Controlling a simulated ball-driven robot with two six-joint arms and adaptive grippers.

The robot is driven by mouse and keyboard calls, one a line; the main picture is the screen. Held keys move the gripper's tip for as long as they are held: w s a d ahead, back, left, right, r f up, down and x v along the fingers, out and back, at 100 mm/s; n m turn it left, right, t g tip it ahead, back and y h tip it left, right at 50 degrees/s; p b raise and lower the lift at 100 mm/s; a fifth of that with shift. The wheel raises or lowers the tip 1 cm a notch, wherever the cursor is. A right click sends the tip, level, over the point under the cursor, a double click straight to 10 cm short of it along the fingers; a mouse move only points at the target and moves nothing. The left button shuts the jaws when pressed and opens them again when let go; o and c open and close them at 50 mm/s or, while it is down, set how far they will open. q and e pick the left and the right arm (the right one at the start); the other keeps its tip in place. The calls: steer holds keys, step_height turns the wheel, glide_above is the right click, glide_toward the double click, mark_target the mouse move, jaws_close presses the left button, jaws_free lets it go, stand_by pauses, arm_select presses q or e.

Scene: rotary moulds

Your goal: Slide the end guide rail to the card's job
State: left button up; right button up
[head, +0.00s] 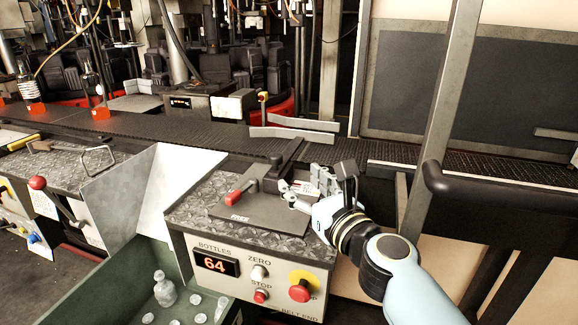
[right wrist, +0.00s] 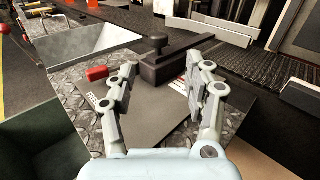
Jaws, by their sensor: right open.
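Two pale grey guide rails (head: 292,134) stand at the belt behind the control box; a rail also shows in the right wrist view (right wrist: 210,32). A dark slide bar (head: 287,157) with a black knob (right wrist: 157,45) runs from the box top toward them. A white printed card (head: 305,188) lies beside the bar, partly hidden by my gripper; its print is too small to read. My right gripper (right wrist: 167,88) is open and empty above the grey plate (head: 262,212), its fingers pointing toward the bar and apart from it. My left gripper is not in view.
A red-handled lever (head: 238,194) sits left of the bar. The box front has a 64 counter (head: 216,264) and a red stop button (head: 300,291). A green bin (head: 140,262) with glass bottles stands at left. A black padded rail (head: 480,190) is at right.

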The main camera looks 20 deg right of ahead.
mark_target(278, 161)
steer(key=shift+a+r+m+p, duration=0.15)
steer(key=shift+m+p, duration=0.25)
steer(key=shift+p, duration=0.2)
steer(key=shift+w, duration=0.4)
steer(key=w, duration=0.3)
steer(key=w+a+b, duration=0.1)
steer(key=w, duration=0.2)
steer(key=w+a+b, duration=0.1)
steer(key=w, duration=0.2)
steer(key=shift+w, duration=0.35)
jaws_close()
